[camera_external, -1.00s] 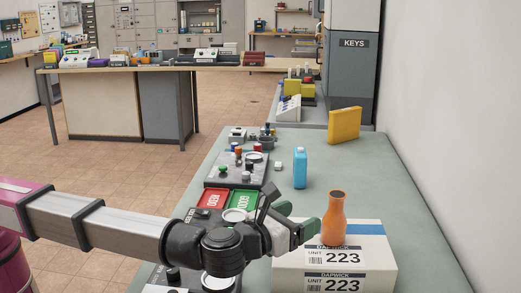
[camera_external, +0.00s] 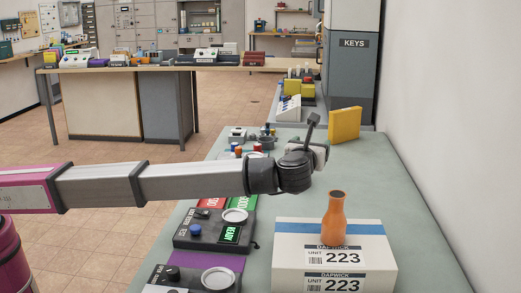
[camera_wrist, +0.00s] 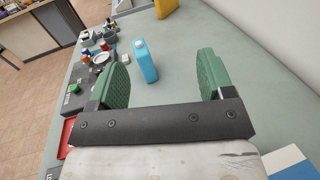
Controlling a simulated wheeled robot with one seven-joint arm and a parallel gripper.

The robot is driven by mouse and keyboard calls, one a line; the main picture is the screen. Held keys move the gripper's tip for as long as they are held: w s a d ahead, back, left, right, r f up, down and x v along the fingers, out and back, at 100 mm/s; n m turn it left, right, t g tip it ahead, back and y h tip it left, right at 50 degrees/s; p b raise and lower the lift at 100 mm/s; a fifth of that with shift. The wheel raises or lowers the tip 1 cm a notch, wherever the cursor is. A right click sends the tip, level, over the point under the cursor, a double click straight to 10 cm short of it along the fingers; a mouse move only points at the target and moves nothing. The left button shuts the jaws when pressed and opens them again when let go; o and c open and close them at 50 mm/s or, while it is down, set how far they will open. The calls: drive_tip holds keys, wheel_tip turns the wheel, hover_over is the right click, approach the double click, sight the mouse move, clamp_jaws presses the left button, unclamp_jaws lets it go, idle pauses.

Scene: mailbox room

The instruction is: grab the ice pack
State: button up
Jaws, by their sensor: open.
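The ice pack, a light-blue upright bottle-like block with a white cap (camera_wrist: 145,62), stands on the grey-green counter (camera_wrist: 195,30) in the wrist view. My gripper (camera_wrist: 165,76) is open, with green ridged finger pads spread wide and nothing between them. The ice pack appears in the gap between the fingers, nearer the left one, but stands beyond the fingertips. In the external view, my gripper (camera_external: 318,153) covers the ice pack, and its fingers are mostly hidden.
A white box (camera_external: 300,238) with a blue stripe carries an orange bottle (camera_external: 336,217) at the near right. A yellow block (camera_external: 344,124) stands farther back. Control panels (camera_external: 205,233) line the counter's left side. A wall bounds the right.

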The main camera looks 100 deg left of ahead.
drive_tip(key=s+a+n+g, duration=0.2)
drive_tip(key=a+n+g, duration=0.25)
drive_tip(key=a, duration=1.05)
wheel_tip(320, 180, down, 13)
drive_tip(key=a, duration=1)
drive_tip(key=shift+s+f+m+g, duration=0.15)
drive_tip(key=shift+f+m+g, duration=0.1)
drive_tip(key=shift+m+g, duration=0.15)
drive_tip(key=shift+c, duration=0.3)
drive_tip(key=c, duration=1.2)
drive_tip(key=shift+o, duration=0.2)
drive_tip(key=shift+r, duration=0.1)
